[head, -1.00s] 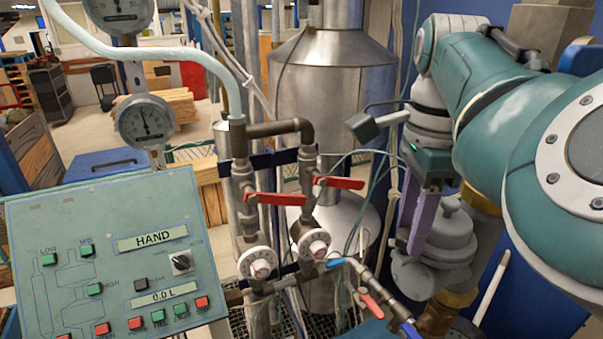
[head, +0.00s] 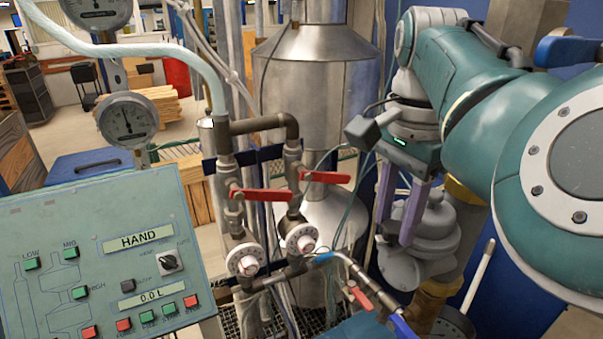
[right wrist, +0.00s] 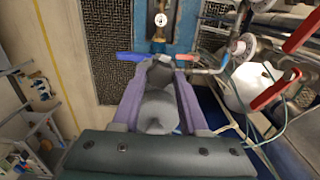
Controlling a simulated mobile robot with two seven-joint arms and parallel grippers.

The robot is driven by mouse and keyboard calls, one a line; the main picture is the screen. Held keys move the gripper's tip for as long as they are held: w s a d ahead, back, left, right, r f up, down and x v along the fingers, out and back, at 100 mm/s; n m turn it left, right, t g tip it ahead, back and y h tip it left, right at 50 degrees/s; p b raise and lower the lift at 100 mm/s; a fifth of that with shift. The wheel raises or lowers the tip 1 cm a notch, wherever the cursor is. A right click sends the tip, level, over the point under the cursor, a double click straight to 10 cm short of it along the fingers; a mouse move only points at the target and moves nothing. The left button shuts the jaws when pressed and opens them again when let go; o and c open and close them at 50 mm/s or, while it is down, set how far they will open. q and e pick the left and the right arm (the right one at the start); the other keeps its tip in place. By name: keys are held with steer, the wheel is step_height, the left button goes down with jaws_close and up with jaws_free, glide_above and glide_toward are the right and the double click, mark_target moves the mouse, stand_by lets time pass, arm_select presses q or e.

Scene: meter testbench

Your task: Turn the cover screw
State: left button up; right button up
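A grey rounded metal housing with a domed cover (head: 436,222) stands at the right of the pipework in the head view. A small grey knob (head: 434,196) sits on top of its cover and looks like the cover screw. My right gripper (head: 396,243) points down beside the housing's left side, its two purple fingers apart. In the right wrist view, the open fingers (right wrist: 158,118) appear on either side of the grey housing (right wrist: 157,108), which lies beyond or between them. I cannot tell whether they touch it. My left gripper is out of view.
A control panel (head: 95,260) stands at left. Pipes with red valve handles (head: 262,195) and white dials (head: 246,260) stand left of my right gripper. A blue handle (head: 402,328) is low in front. A large steel tank (head: 315,80) is behind.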

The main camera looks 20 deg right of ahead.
mark_target(393, 225)
steer(key=o, duration=0.5)
steer(key=shift+c, duration=0.2)
steer(key=shift+w+r, duration=0.1)
steer(key=shift+r, duration=0.1)
step_height(393, 225, up, 4)
steer(key=shift+r+b, duration=0.25)
steer(key=shift+b, duration=1)
step_height(393, 225, up, 5)
steer(key=shift+r+p, duration=0.1)
steer(key=shift+p, duration=0.95)
